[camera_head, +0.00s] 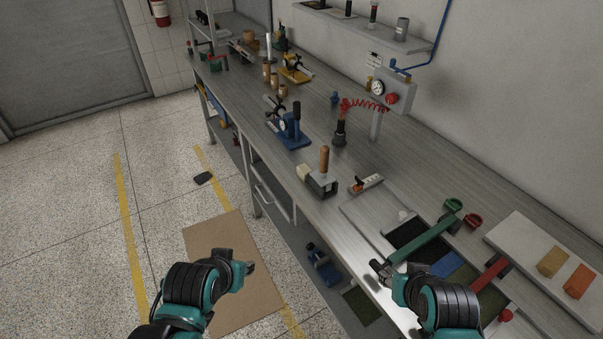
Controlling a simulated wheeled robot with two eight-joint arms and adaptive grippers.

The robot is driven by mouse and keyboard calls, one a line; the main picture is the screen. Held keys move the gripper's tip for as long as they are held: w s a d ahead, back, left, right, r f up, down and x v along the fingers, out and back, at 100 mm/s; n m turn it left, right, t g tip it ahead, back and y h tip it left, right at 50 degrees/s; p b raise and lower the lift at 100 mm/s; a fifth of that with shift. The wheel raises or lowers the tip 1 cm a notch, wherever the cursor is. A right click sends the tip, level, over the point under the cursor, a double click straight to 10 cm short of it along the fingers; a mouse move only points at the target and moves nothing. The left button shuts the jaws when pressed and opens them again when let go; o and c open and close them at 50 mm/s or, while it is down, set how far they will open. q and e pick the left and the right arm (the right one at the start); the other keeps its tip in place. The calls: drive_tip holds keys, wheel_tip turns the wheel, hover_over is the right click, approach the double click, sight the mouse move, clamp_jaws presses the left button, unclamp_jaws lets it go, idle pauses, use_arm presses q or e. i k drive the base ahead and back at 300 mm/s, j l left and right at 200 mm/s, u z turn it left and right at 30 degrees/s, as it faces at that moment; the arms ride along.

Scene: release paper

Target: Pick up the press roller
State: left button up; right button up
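What looks like the press roller (322,184) stands on the workbench near its front edge. It has a pale roller at its left end, a dark grey metal body and an upright wooden handle. My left gripper (248,267) is off the bench's front side, over the floor, well apart from the roller. My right gripper (382,270) is near the bench's front edge, below and right of the roller and not touching it. Both grippers are small and dark here, so their finger gaps are unclear. I see nothing held in either.
The long workbench (330,115) carries a blue clamp press (288,133), a dark red-topped tool (340,130) and a small grey device (366,184) close to the roller. A green bar (425,240) lies right, near a board (520,240) with blocks. A cardboard sheet (215,235) lies on the floor.

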sight(322, 176)
drive_tip(key=i+j+z, duration=0.1)
drive_tip(key=j, duration=0.3)
drive_tip(key=i+j, duration=0.2)
drive_tip(key=j, duration=0.2)
drive_tip(key=i+j+z, duration=0.15)
drive_tip(key=j, duration=0.25)
drive_tip(key=i+j, duration=0.15)
drive_tip(key=j, duration=0.3)
drive_tip(key=l+z, duration=0.05)
